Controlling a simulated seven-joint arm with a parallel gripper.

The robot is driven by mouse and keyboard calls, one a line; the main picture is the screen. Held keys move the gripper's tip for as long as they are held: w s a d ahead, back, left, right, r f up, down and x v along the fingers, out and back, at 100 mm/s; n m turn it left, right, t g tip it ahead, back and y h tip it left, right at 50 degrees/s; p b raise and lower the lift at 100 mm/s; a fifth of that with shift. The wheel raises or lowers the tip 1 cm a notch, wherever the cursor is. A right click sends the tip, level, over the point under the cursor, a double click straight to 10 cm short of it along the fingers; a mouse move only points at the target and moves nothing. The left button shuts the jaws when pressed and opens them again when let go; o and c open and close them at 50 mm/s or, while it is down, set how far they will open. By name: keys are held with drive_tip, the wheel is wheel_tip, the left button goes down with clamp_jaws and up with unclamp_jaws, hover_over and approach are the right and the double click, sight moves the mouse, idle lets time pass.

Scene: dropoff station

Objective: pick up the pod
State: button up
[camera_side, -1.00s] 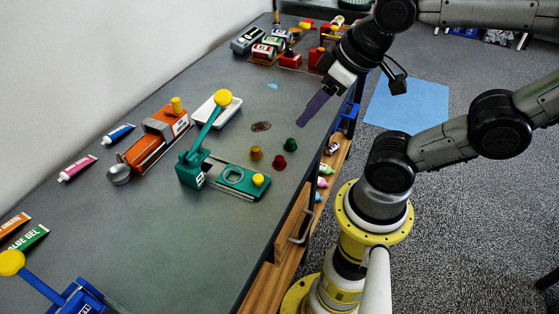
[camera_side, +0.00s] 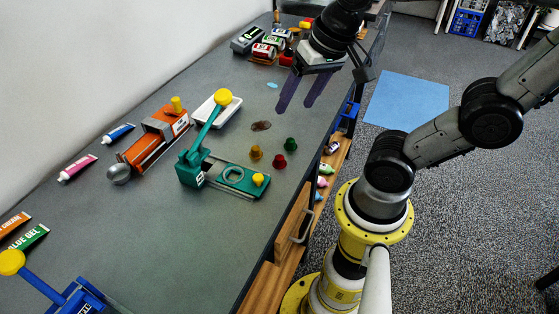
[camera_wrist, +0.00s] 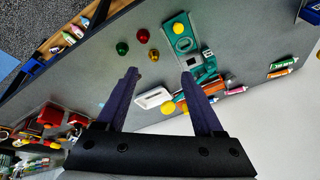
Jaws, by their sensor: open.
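My gripper (camera_side: 297,108) is open and empty above the bench, behind the pods in the side view. In the wrist view its two purple fingers (camera_wrist: 160,72) are wide apart, and the pods lie beyond their tips. Which pod is meant cannot be told.
A teal press (camera_side: 205,165) with a raised yellow-knobbed lever stands left of the pods. A white tray (camera_side: 208,112) and an orange machine (camera_side: 150,143) are behind it. Cans and boxes (camera_side: 268,48) crowd the bench's far end.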

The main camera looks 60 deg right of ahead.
drive_tip(key=w+d+f+m+g, duration=0.2)
drive_tip(key=w+f+m, duration=0.1)
drive_tip(key=w+m, duration=0.1)
drive_tip(key=m+g, duration=0.1)
drive_tip(key=g, duration=0.1)
hover_over(279, 160)
wheel_tip(279, 160, down, 4)
drive_tip(key=f, duration=0.7)
drive_tip(key=shift+s+d+f, duration=0.1)
drive_tip(key=shift+s+f, duration=0.2)
drive_tip(key=shift+f, duration=0.05)
drive_tip(key=shift+w+f, duration=0.15)
drive_tip(key=shift+f, duration=1.3)
drive_tip(key=shift+w+f, duration=0.1)
drive_tip(key=shift+f, duration=1.35)
drive_tip(key=c, duration=1)
